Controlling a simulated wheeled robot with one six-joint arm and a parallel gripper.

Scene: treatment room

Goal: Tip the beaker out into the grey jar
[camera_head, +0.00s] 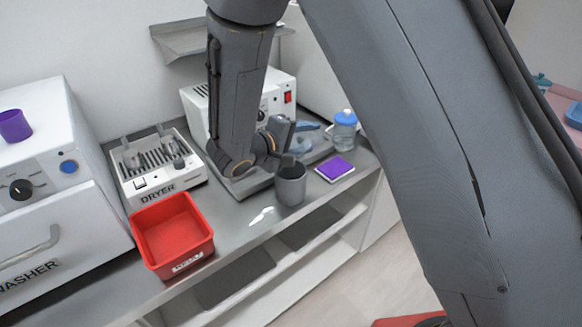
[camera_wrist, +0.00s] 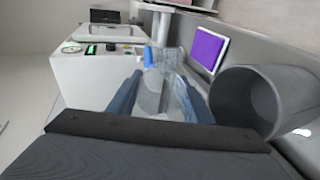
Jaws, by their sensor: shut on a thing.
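The grey jar (camera_head: 290,186) stands upright near the front edge of the steel counter. In the wrist view the jar (camera_wrist: 285,97) is at the right, with its open mouth and dark inside showing. My gripper (camera_head: 284,132) is just above and behind the jar. Its dark blue fingers (camera_wrist: 160,97) are shut on the clear beaker (camera_wrist: 176,90), which lies between them. In the head view the beaker (camera_head: 306,138) shows as a pale bluish shape, partly hidden by the gripper. Its contents and exact tilt are hard to tell.
A blue-lidded bottle (camera_head: 345,131) and a purple pad (camera_head: 335,168) are right of the jar. A red bin (camera_head: 172,234), the dryer (camera_head: 157,168) and the washer (camera_head: 50,190) stand left. A white machine (camera_head: 271,97) is behind my arm.

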